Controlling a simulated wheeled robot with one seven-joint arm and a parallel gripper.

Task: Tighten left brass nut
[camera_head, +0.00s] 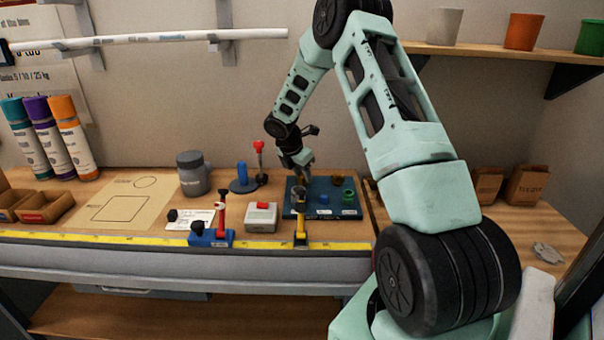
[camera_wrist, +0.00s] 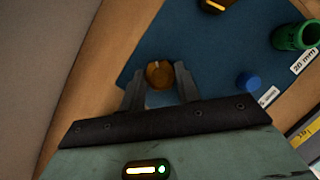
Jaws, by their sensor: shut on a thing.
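My gripper (camera_wrist: 159,88) is shut on a round brass nut (camera_wrist: 159,74) in the wrist view, one finger on each side of it. The nut has a pale mark at its top edge and lies over a corner of the dark blue board (camera_wrist: 190,50). In the head view my gripper (camera_head: 304,166) reaches down over the back left of that board (camera_head: 338,212), and I cannot make out the held nut there. A second brass nut (camera_head: 337,181) stands at the board's back; it is partly cut off in the wrist view (camera_wrist: 214,5).
A green ring (camera_head: 348,196) and a small blue piece (camera_head: 323,199) are on the board. A yellow-handled tool (camera_head: 301,232) stands at the front edge. A grey box with a red button (camera_head: 261,217) and a red lever on a blue base (camera_head: 221,215) stand to the left.

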